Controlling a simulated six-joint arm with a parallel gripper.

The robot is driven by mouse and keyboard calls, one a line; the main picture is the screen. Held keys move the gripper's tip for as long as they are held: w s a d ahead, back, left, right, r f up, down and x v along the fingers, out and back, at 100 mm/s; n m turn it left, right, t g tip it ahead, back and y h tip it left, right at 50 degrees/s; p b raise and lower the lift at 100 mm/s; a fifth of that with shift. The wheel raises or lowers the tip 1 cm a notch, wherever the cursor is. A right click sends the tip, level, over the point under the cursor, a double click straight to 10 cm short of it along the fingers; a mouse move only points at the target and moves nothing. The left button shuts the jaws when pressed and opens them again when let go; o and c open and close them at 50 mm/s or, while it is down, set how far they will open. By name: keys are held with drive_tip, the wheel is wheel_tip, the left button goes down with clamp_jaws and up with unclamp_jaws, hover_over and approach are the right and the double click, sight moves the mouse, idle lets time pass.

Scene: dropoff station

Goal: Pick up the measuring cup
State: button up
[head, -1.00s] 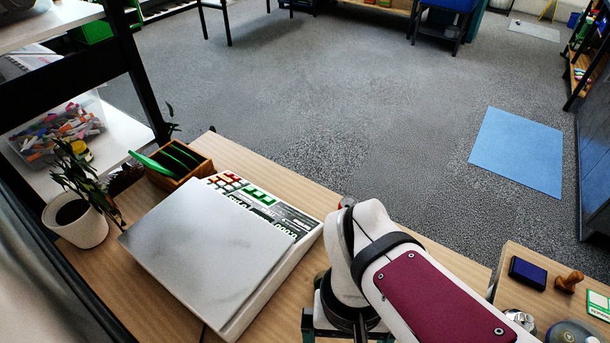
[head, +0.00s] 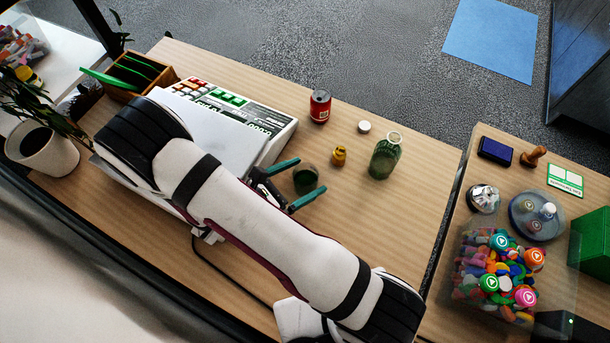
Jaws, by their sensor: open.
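A small dark, see-through cup (head: 306,180), which looks like the measuring cup, stands on the wooden table right of the scale. I cannot make out any markings or a handle on it. My gripper (head: 309,175) is open, its two teal fingers pointing right. One finger appears on the far side of the cup and the other on the near side. I cannot tell whether either finger touches it. My arm covers part of the table and scale.
The scale (head: 268,121) is left. A clear bin (head: 497,275) sits on the right table.

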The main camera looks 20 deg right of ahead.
drive_tip(key=shift+w+d+f, duration=0.15)
drive_tip(key=shift+d+f, duration=0.05)
drive_tip(key=shift+d, duration=0.25)
drive_tip(key=c, duration=1.4)
drive_tip(key=shift+r, duration=0.15)
